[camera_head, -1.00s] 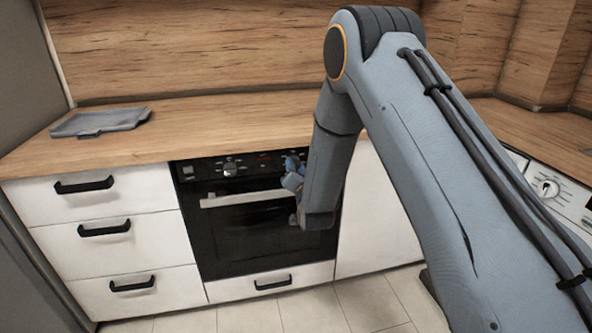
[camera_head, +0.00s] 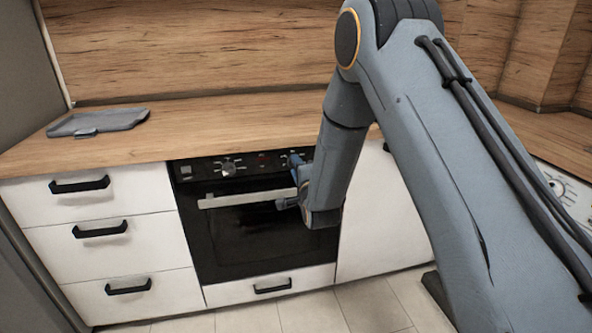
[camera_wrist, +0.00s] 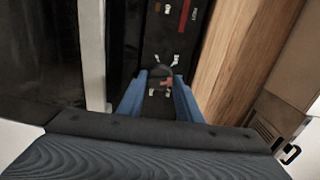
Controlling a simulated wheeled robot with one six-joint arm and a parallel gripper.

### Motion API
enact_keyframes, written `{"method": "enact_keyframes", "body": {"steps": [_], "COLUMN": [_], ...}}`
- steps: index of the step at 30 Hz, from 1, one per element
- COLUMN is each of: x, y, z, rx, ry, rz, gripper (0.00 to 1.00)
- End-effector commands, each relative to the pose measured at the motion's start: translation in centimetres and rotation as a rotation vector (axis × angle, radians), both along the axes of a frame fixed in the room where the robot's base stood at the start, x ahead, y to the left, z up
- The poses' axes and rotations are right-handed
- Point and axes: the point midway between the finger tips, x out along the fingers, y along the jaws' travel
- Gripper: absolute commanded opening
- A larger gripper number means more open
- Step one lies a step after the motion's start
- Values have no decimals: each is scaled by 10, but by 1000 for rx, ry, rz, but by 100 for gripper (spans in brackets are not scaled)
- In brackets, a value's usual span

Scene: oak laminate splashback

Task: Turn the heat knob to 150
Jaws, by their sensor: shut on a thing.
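The oven's black control panel (camera_head: 255,164) has a round dark knob (camera_head: 228,168) towards its left. My gripper (camera_head: 295,163) is at the right part of the panel. In the wrist view, my blue fingers (camera_wrist: 161,88) are on either side of another dark knob (camera_wrist: 161,74), with a small reddish mark on its face, and are shut on it. White marks surround this knob, too small to read. In the head view, my gripper and wrist hide most of this knob, and I cannot read its setting.
The oven door's pale handle (camera_head: 245,198) runs just below the panel. The wooden worktop (camera_head: 220,128) lies above it, with a grey tray (camera_head: 98,122) at the left. White drawers (camera_head: 90,215) stand left of the oven. Another appliance with a dial (camera_head: 556,188) is at the right.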

Motion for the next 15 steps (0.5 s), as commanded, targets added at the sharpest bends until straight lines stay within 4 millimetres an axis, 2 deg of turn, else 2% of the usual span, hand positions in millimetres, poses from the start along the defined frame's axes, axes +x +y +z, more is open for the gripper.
{"method": "enact_keyframes", "body": {"steps": [7, 15], "x": [0, 0], "y": [0, 0], "z": [1, 1], "rx": [135, 201], "ry": [36, 55], "rz": [1, 1], "gripper": [10, 10]}}
